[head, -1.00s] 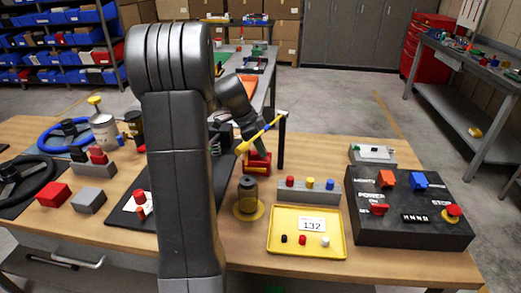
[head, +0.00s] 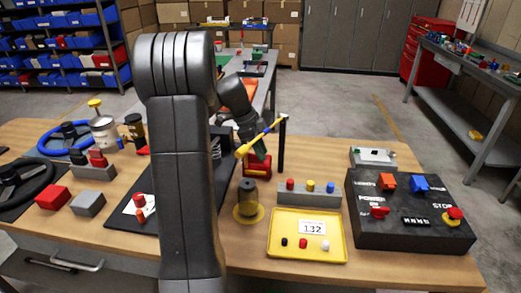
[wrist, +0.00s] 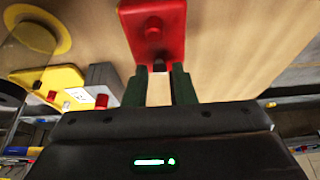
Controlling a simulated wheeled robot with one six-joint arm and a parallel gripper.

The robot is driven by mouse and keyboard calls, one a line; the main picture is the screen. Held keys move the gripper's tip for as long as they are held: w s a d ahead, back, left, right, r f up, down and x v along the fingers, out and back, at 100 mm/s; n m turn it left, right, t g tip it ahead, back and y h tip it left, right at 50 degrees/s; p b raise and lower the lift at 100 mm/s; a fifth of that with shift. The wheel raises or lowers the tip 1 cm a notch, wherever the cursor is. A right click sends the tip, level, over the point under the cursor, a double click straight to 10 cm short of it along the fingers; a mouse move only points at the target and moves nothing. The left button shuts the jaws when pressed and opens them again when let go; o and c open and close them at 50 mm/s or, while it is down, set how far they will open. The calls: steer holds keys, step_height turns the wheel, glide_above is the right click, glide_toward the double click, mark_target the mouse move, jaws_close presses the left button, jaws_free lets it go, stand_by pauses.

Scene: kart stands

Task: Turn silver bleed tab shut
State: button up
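A red block (wrist: 153,28) with a round red knob stands at the back of the bench. My gripper (wrist: 158,72) has two green fingers set apart, one on each side of the tab, with gaps visible. In the head view my gripper (head: 259,151) is just above the red block, behind the rod.
A grey button strip (head: 309,196), a yellow tray (head: 307,253) and a black control box (head: 410,213) stand to the right. A dark cylinder (head: 247,195) stands in front.

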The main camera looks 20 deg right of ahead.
steer(key=shift+o, duration=0.9)
steer(key=v, duration=1.4)
steer(key=shift+p, duration=0.3)
steer(key=shift+d+f, duration=0.1)
steer(key=shift+d, duration=0.05)
steer(key=x, duration=1.3)
steer(key=shift+s+f+b, duration=0.15)
steer(key=shift+f+b, duration=0.15)
steer(key=shift+f, duration=0.05)
